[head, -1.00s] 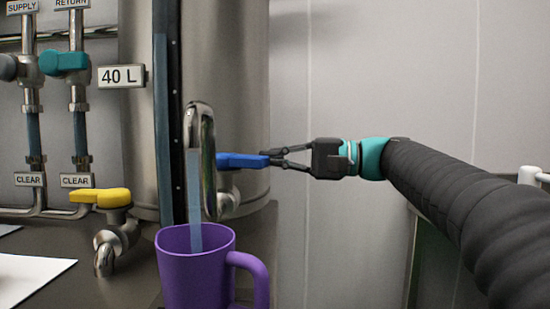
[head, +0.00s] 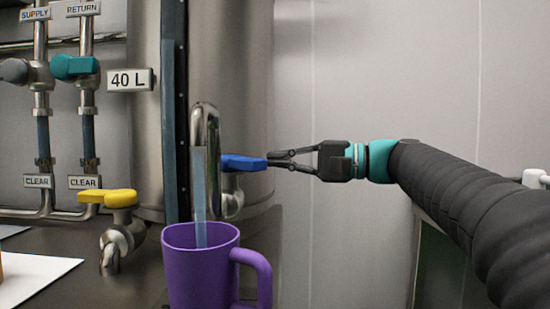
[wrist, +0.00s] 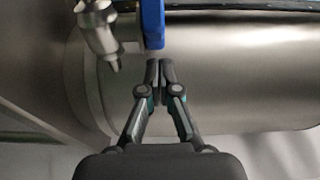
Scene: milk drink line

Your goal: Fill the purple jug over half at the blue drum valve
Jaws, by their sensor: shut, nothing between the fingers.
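The purple jug (head: 202,275) stands upright under the curved metal spout (head: 206,125) at the tall steel drum (head: 245,60). A pale bluish stream (head: 200,195) runs from the spout down into the jug; the level inside is hidden by the jug's wall. The blue valve handle (head: 243,162) points right, roughly level. It also shows in the wrist view (wrist: 152,25). My gripper (head: 270,160) is shut and empty, its fingertips at the handle's right end. In the wrist view my fingertips (wrist: 160,72) are just below the handle; I cannot tell whether they touch it.
A yellow-handled tap (head: 107,198) sits left of the jug. Behind it are pipes with a teal valve handle (head: 75,67) and a 40 L sign (head: 130,80). White paper (head: 40,275) lies on the dark counter (head: 135,285). Bare wall is behind my arm.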

